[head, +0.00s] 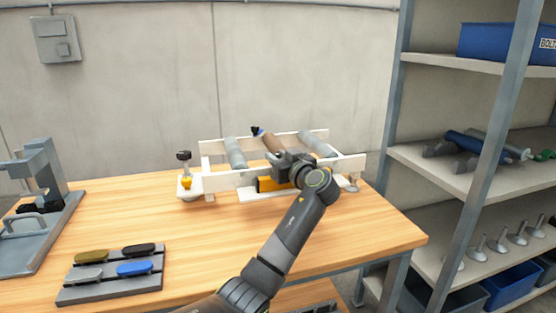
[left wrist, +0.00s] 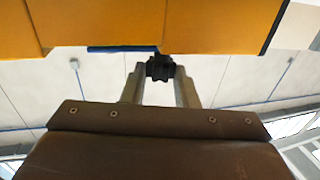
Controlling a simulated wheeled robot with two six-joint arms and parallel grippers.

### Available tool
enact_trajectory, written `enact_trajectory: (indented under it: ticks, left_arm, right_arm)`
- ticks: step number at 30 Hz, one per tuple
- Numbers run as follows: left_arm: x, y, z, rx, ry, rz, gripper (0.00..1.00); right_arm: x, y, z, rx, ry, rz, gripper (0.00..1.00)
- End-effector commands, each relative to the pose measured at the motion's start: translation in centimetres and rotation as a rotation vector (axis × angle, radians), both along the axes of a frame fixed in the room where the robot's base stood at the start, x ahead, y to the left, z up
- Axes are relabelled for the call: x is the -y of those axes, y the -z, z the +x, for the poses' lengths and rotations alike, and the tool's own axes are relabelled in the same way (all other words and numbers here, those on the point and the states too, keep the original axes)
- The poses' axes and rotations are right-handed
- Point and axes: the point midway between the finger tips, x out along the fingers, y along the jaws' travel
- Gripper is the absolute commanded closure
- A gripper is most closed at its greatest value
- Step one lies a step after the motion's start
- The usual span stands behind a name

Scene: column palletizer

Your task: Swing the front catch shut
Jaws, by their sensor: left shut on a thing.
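A white frame (head: 220,182) with grey rollers (head: 234,152) and one brown roller (head: 271,142) stands on the wooden table. My left gripper (head: 290,165) is at the frame's front side, beside an orange block (head: 270,184). In the left wrist view, the two grey fingers of my left gripper (left wrist: 160,85) are shut on a small black knob (left wrist: 160,67), which looks like part of the front catch. A wide orange surface (left wrist: 100,22) is above it. In the head view my gripper and arm hide the knob and the catch. My right gripper is not in view.
A post with a black knob (head: 184,156) stands at the frame's left end. A dark rack (head: 112,276) with several coloured pieces lies at the front left, and a grey press (head: 42,185) at the far left. Shelving (head: 455,170) stands right of the table. Middle-left tabletop is clear.

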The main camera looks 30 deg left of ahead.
Motion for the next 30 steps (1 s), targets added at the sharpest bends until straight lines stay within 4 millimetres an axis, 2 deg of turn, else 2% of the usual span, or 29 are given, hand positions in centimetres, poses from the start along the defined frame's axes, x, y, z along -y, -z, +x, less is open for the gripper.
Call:
enact_trajectory:
  ticks: [4, 5, 10, 21, 26, 30]
  left_arm:
    - [0.0, 0.0, 0.0, 0.000, 0.000, 0.000, 0.96]
    - [0.0, 0.0, 0.0, 0.000, 0.000, 0.000, 0.72]
    - [0.0, 0.0, 0.0, 0.000, 0.001, 0.000, 0.52]
    - [0.6, 0.1, -0.2, 0.000, 0.003, 0.000, 0.52]
    - [3.0, 0.2, -1.4, 0.002, 0.005, -0.003, 0.52]
    - [6.0, 0.3, -2.9, 0.002, 0.006, -0.005, 0.52]
  right_arm:
    - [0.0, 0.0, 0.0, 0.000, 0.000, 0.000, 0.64]
    - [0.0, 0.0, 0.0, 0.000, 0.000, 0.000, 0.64]
    - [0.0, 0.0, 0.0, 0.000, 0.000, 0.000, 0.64]
    - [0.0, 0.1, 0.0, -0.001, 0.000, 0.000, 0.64]
    - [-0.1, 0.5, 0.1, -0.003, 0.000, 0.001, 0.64]
    - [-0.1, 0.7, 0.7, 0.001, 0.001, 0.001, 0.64]
